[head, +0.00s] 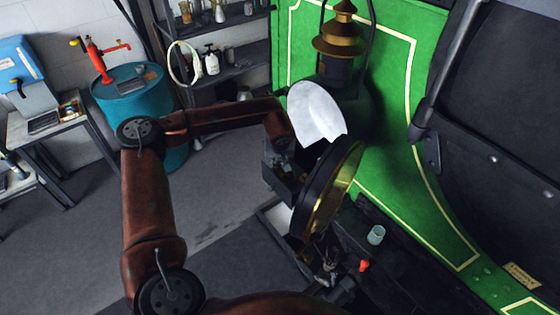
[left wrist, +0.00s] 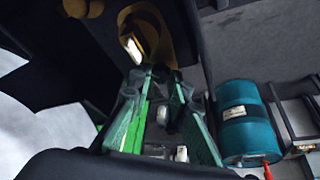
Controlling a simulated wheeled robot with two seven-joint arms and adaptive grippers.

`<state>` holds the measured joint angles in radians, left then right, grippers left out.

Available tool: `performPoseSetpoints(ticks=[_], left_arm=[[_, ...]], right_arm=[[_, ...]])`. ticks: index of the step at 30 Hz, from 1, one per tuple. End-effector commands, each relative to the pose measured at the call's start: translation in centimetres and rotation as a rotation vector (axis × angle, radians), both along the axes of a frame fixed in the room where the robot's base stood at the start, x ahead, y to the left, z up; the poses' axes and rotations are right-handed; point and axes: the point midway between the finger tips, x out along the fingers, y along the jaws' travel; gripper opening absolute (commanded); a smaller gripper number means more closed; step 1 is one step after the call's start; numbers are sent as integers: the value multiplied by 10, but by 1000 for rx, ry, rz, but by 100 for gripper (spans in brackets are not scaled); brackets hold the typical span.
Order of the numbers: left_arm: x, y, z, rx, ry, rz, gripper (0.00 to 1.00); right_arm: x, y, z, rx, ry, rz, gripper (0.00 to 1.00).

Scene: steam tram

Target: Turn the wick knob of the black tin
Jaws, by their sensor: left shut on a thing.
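My left gripper (head: 279,165) hangs below my wrist, against the left side of a dark lamp-like body that I take for the black tin (head: 312,185). A large brass rim (head: 330,195) edges this body. In the left wrist view, my gripper's green-sided fingers (left wrist: 157,76) are closed in close to an olive-brass part (left wrist: 152,30) with a small bright opening. The dark body (left wrist: 55,50) fills the upper left there. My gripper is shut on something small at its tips. The wick knob itself is hidden or too small to tell.
A pale disc (head: 317,112) stands just above the dark body. A brass-topped lantern (head: 341,40) is at the green panel (head: 400,130). A small glass (head: 376,235) and a red-tipped item (head: 364,265) are low on the right. A teal barrel (head: 140,95) stands left, with open floor before it.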

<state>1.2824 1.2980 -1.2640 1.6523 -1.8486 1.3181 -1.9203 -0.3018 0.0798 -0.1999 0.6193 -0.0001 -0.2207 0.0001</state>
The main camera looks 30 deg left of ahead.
Motion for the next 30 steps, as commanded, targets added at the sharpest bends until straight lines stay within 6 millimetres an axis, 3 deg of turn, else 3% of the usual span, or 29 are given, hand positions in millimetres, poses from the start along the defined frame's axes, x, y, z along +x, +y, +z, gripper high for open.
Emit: performPoseSetpoints(ticks=[15,30], left_arm=[[3,-4,-2,0,0,396,0],[6,-5,0,0,1,786,0]], right_arm=[[2,0,-20,0,-2,1,34],[2,0,-23,0,-2,1,34]])
